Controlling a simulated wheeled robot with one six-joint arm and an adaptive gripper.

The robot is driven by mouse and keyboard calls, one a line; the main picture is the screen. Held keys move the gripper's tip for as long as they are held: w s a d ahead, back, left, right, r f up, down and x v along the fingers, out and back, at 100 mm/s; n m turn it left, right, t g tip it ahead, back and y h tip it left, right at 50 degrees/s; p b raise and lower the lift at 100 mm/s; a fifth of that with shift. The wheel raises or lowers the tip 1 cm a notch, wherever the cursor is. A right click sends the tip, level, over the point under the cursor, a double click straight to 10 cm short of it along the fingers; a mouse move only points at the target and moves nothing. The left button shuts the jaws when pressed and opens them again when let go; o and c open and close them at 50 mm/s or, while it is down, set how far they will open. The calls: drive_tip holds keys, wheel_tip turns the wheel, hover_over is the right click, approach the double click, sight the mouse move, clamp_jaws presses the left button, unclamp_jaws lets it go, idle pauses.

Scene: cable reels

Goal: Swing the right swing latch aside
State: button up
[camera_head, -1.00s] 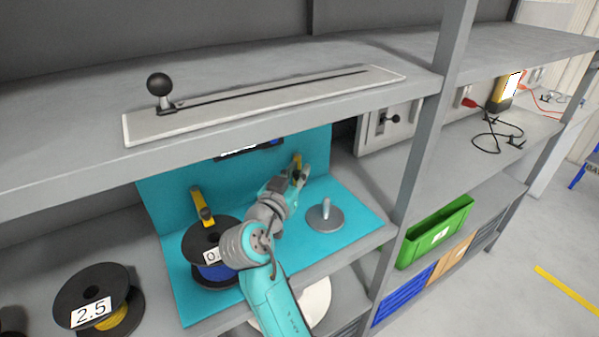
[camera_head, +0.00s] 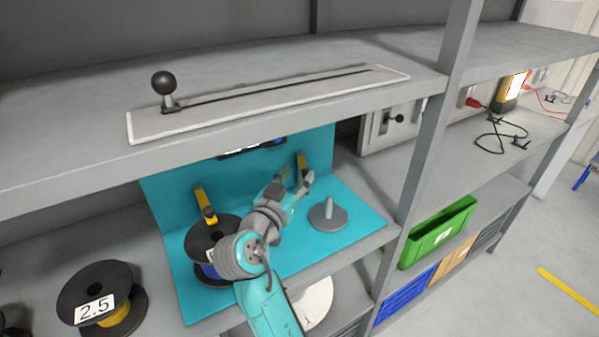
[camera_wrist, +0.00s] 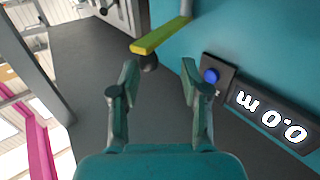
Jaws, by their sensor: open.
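The right swing latch (camera_head: 302,163) is a short yellow bar on the turquoise back panel, sloping down to the right in the head view. In the wrist view the yellow latch (camera_wrist: 162,37) lies across the picture just beyond the fingertips, with a dark round knob (camera_wrist: 149,62) under its near end. My gripper (camera_head: 296,176) is open and empty in front of the latch. In the wrist view the two fingers of my gripper (camera_wrist: 159,72) stand apart, with no clear contact with the latch. The left swing latch (camera_head: 204,204) hangs above a cable reel (camera_head: 204,238).
A grey disc with an upright peg (camera_head: 327,214) stands right of my arm on the turquoise base. A display (camera_wrist: 268,116) with a blue button is beside the gripper. The upper shelf (camera_head: 60,165) overhangs the workspace. A shelf post (camera_head: 425,150) stands right.

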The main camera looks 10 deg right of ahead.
drive_tip(key=v, duration=0.9)
drive_tip(key=shift+s, duration=0.15)
drive_tip(key=shift+a, duration=0.1)
